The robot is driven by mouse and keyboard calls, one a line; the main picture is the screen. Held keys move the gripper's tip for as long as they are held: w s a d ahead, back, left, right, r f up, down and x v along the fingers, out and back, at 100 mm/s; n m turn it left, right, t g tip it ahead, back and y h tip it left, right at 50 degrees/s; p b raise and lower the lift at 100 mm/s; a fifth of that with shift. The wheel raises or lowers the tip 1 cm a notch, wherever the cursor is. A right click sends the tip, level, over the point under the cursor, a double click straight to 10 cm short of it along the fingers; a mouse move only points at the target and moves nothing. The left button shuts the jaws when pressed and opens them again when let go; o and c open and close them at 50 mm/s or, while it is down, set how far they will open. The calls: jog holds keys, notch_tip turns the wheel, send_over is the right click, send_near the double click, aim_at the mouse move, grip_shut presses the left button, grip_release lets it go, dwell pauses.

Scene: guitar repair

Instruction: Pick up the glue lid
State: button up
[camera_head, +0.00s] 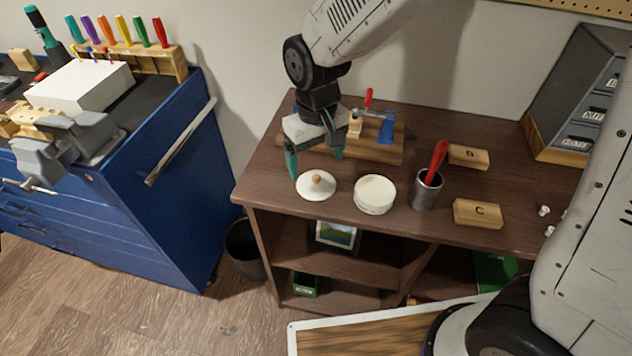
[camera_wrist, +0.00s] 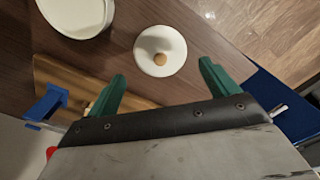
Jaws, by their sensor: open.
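The glue lid (camera_head: 316,187) is a white disc with a round wooden knob, lying on the brown shelf top near its left front corner. It also shows in the wrist view (camera_wrist: 147,56), beyond my fingertips. A white round pot (camera_head: 375,194), probably the glue pot, stands just right of the lid; part of it shows in the wrist view (camera_wrist: 78,14). My gripper (camera_head: 315,162) is open and empty, with green fingers spread behind and above the lid. In the wrist view the lid lies ahead of the gap between the fingers (camera_wrist: 163,79), not between them.
A wooden board with a blue and red clamp (camera_head: 385,127) lies behind my gripper. A metal cup (camera_head: 426,190) with a red tool, and blocks marked B (camera_head: 468,156) and C (camera_head: 478,213), stand right. A blue tool cabinet (camera_head: 170,190) is left, across a gap.

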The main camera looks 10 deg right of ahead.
aim_at(317, 177)
notch_tip(317, 177, down, 5)
jog(key=shift+f, duration=0.2)
jog(key=shift+s, duration=0.1)
jog(key=c, duration=1.3)
